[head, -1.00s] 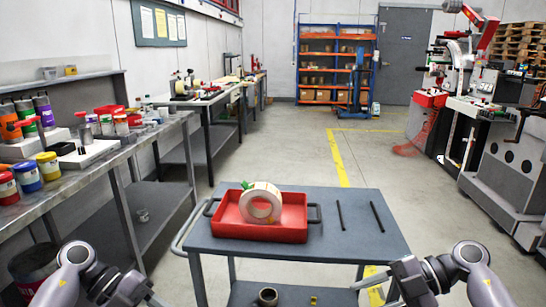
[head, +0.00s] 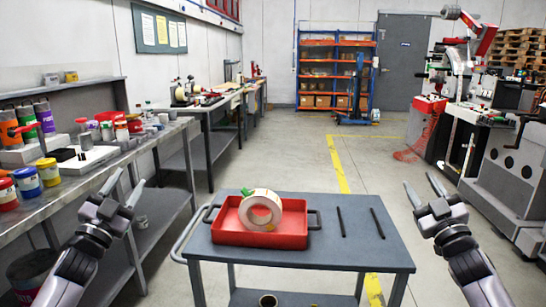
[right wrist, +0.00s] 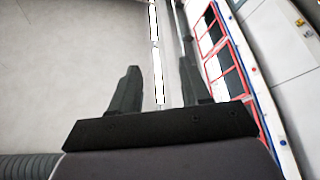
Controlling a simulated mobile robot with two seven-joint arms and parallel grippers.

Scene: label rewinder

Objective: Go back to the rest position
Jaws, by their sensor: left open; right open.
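My left gripper (head: 122,188) is raised at the left, in front of the side workbench, with its fingers apart and nothing between them. My right gripper (head: 421,188) is raised to the right of the cart, open and empty, its fingers pointing up and away. In the right wrist view the two dark fingers of my right gripper (right wrist: 158,88) stand apart, with only wall and a light strip behind them. Both grippers are clear of the cart and its load.
A grey cart (head: 365,255) stands between my arms. It carries a red tray (head: 260,239) with a white label roll (head: 276,202) and two dark rods (head: 341,222). A workbench (head: 95,165) with cans and jars runs along the left. A machine (head: 465,125) stands at the right.

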